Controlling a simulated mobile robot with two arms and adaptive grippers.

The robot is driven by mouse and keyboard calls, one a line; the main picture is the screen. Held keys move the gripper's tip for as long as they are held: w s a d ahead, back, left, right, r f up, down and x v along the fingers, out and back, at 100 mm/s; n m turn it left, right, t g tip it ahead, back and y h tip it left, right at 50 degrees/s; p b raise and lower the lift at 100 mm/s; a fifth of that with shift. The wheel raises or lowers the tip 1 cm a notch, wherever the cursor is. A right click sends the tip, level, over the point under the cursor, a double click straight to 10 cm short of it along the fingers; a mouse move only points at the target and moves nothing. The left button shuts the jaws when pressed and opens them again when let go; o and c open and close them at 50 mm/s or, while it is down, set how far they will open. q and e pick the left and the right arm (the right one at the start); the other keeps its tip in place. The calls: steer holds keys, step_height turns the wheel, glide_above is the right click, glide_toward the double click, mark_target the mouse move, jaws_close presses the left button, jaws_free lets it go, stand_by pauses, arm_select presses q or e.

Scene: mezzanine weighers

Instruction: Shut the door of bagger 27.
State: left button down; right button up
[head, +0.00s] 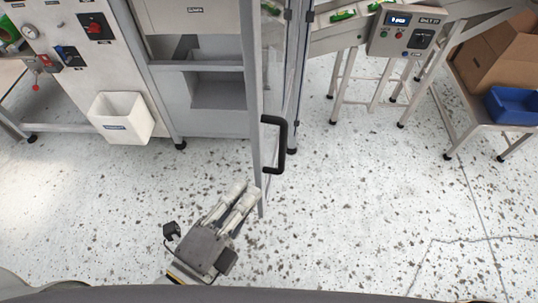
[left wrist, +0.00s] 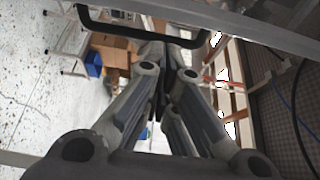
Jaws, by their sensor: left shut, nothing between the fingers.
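The bagger's door (head: 256,110) stands open, seen nearly edge-on, its grey frame reaching out from the cabinet toward me. Its black bar handle (head: 283,146) is on the right face of the frame; it also shows across the top of the left wrist view (left wrist: 140,31). My left gripper (head: 245,191) is shut and empty, its fingertips close to the left side of the door's outer end. Whether they touch it I cannot tell. In the left wrist view the fingers (left wrist: 162,75) point toward the handle. No bagger number is readable. My right gripper is not in view.
The grey cabinet (head: 212,119) has an open bay left of the door. A white bin (head: 122,118) hangs on its front panel. A control box (head: 407,33) on a conveyor stand and a blue tray (head: 512,106) on a table are at right. The speckled floor is clear.

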arm_select(q)
steer(key=p+x, duration=0.3)
steer(key=x, duration=0.6)
steer(key=shift+w, duration=0.2)
steer(key=shift+f, duration=0.1)
